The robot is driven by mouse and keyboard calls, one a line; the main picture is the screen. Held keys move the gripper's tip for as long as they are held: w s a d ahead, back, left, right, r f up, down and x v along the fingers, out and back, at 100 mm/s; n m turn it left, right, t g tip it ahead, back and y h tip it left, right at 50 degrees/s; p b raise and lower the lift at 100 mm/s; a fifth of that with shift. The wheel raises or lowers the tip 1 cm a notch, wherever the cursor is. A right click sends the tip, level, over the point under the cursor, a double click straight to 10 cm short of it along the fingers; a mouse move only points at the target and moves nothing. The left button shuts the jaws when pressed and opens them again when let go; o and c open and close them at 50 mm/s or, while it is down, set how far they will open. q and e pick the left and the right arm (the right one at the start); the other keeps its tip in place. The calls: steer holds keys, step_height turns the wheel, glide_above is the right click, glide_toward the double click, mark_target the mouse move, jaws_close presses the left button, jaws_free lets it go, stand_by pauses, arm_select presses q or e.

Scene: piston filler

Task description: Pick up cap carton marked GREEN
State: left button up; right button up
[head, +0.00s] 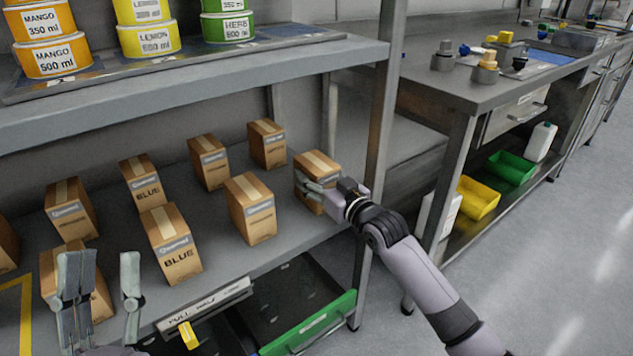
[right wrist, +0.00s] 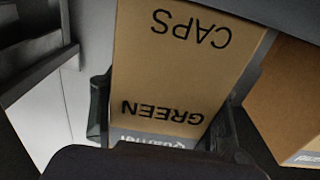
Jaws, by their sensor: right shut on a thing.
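A brown cap carton (head: 316,164) stands at the right end of the middle shelf. In the right wrist view the same carton (right wrist: 183,70) shows the words GREEN and CAPS upside down. My right gripper (head: 318,190) is shut on this carton, with one finger on each side of it in the right wrist view. Whether the carton is clear of the shelf I cannot tell. My left gripper (head: 103,285) is open and empty, at the lower left in front of another carton (head: 98,300).
Several similar cartons share the shelf (head: 215,262), two of them marked BLUE (head: 172,244). A steel post (head: 383,110) stands just right of the held carton. Labelled tubs (head: 48,38) are on the shelf above. A green bin (head: 318,325) sits below.

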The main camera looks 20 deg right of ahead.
steer(key=c, duration=0.5)
steer(key=shift+c, duration=0.3)
steer(key=shift+r, duration=0.1)
